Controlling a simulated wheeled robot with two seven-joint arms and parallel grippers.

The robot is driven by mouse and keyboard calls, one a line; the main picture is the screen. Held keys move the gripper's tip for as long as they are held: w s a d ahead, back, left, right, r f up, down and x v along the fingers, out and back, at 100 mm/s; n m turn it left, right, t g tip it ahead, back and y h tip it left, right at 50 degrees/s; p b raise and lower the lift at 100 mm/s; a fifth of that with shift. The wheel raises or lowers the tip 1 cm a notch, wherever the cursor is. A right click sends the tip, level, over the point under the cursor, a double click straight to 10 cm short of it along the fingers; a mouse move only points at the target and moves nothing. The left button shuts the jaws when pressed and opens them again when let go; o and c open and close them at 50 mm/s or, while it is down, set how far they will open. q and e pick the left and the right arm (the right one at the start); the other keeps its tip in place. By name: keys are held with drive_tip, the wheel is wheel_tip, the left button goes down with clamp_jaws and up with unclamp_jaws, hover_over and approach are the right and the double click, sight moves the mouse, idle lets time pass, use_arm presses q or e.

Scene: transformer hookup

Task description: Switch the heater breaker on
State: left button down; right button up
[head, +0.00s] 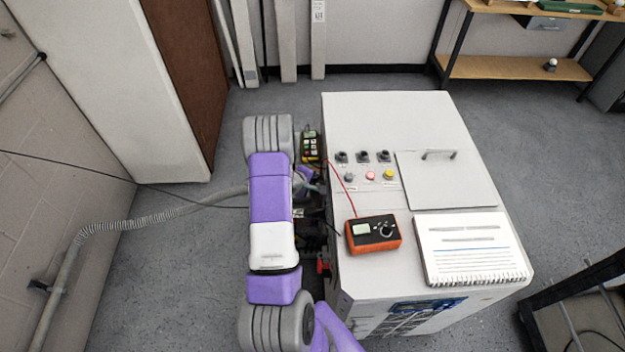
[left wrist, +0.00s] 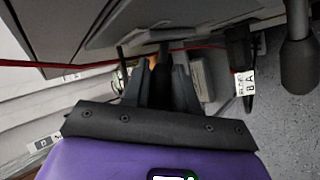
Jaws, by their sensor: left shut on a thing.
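My left gripper (left wrist: 165,80) is at the left side of the white cabinet (head: 362,115). In the left wrist view its two dark fingers are shut on a dark, narrow part (left wrist: 160,66); I cannot tell what it is. In the head view my purple and white left arm hides most of the cabinet's left side and the grip itself. I cannot pick out the heater breaker for certain in either view. My right gripper is not in view.
An orange meter (head: 373,235) and a spiral notebook (head: 470,250) lie on the cabinet top. A red lead (head: 343,187) runs from the meter over the left edge. A black cable with a white tag (left wrist: 245,83) hangs close beside the fingers.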

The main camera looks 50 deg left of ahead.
use_arm(q)
drive_tip(key=shift+a, duration=0.1)
drive_tip(key=c, duration=1)
unclamp_jaws()
drive_tip(key=v, duration=0.7)
drive_tip(key=shift+s+r+p, duration=0.2)
drive_tip(key=shift+r+p, duration=0.05)
drive_tip(key=shift+p, duration=0.2)
